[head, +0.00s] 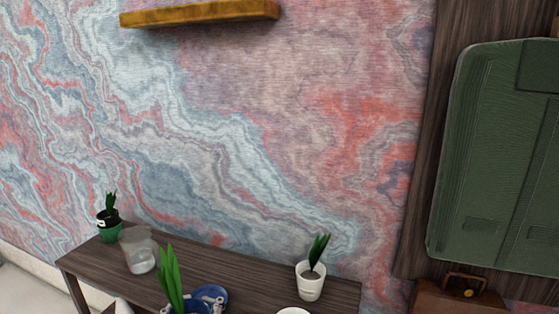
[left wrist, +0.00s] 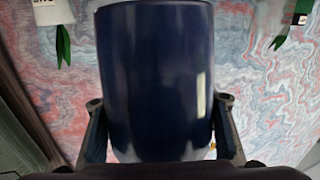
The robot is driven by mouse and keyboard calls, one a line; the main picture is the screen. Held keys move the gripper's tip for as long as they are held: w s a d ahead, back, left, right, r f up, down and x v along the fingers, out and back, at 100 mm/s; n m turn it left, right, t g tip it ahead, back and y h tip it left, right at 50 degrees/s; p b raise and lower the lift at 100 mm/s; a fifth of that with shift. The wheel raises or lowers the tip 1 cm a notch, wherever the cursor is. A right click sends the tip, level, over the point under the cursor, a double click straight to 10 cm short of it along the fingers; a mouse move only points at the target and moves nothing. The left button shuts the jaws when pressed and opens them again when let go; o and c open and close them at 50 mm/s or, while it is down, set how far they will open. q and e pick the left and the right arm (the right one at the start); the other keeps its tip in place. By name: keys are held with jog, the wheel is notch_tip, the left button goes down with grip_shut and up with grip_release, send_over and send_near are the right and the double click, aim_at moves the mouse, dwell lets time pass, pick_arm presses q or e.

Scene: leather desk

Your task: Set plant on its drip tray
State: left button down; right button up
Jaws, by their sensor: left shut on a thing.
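A dark blue pot (left wrist: 155,80) fills the middle of the left wrist view, between the two fingers of my left gripper (left wrist: 160,130). My left gripper is shut on this pot. In the head view, tall green leaves of the plant (head: 170,278) rise at the bottom edge, next to blue parts and my left gripper (head: 205,300). Most of the pot is cut off there. A pale rounded rim (head: 293,311) shows at the bottom edge to the right; I cannot tell whether it is the drip tray. My right gripper is not in view.
On the dark wooden desk (head: 245,272) stand a green-potted plant (head: 109,231) at the left end, a clear glass (head: 141,258) and a white-potted plant (head: 311,282) near the right end. Desk between glass and white pot looks clear. A brown bag (head: 460,296) is at right.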

pick_arm(q)
jog(key=s+a+y, duration=0.2)
jog(key=s, duration=0.8)
jog(key=shift+h, duration=0.8)
jog(key=w, duration=0.2)
jog(key=w+d, duration=0.1)
jog(key=w, duration=0.4)
jog(key=shift+w+d, duration=0.2)
jog(key=shift+d, duration=0.1)
jog(key=w+r, duration=0.4)
jog(key=w, duration=0.3)
jog(key=w+a+r+h, duration=0.1)
jog(key=w+r, duration=0.3)
jog(key=w, duration=0.3)
jog(key=w+r+m, duration=0.1)
jog(key=w+r, duration=0.3)
jog(key=w, duration=0.2)
jog(key=shift+w+a, duration=0.35)
jog(key=shift+w, duration=0.05)
jog(key=shift+f, duration=0.1)
notch_tip(320, 180, down, 19)
jog(key=shift+f, duration=0.2)
